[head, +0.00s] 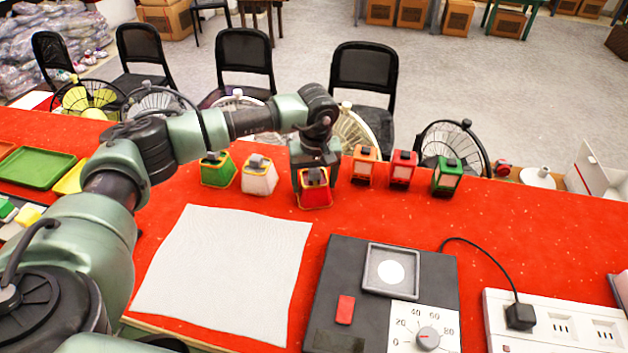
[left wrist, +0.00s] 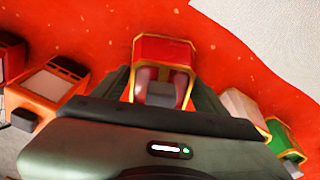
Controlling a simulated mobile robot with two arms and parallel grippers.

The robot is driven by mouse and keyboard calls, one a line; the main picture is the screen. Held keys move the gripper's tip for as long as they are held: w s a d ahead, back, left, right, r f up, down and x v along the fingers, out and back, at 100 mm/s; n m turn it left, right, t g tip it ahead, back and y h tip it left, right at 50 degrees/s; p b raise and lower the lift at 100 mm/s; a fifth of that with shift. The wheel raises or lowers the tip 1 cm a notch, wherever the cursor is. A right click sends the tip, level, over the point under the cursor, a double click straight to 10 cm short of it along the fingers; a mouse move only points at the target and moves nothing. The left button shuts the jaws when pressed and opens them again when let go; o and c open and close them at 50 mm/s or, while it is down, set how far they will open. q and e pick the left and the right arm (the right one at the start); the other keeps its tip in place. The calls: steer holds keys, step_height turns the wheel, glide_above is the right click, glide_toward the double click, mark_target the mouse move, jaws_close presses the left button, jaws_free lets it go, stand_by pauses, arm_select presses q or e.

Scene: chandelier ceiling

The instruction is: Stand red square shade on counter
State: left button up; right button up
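The red square shade (head: 315,195), with yellow trim along its edges, is on the red counter (head: 480,215) near its far edge, behind the black device. My left gripper (head: 315,178) is low over it from behind. In the left wrist view the red shade (left wrist: 163,55) lies between the two dark fingers of my left gripper (left wrist: 163,88), one finger close along each side. Whether they press on it I cannot tell. The shade's base is partly hidden, and I see no clear gap under it. My right gripper is not in view.
Green (head: 218,170) and white (head: 259,176) shades stand left of the gripper. Orange (head: 364,165), red (head: 402,168) and green (head: 446,177) lantern-like pieces stand right. A pale cloth (head: 225,270), a dial device (head: 345,265) and a power strip (head: 560,320) lie nearer me.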

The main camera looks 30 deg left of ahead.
arm_select(q)
steer(key=shift+o, duration=1.1)
steer(key=shift+r, duration=0.5)
steer(key=r, duration=0.3)
steer(key=r+b, duration=0.1)
steer(key=r, duration=0.3)
steer(key=s+d+r, duration=0.1)
steer(key=r, duration=0.3)
steer(key=shift+r+b, duration=0.1)
steer(key=shift+b, duration=0.3)
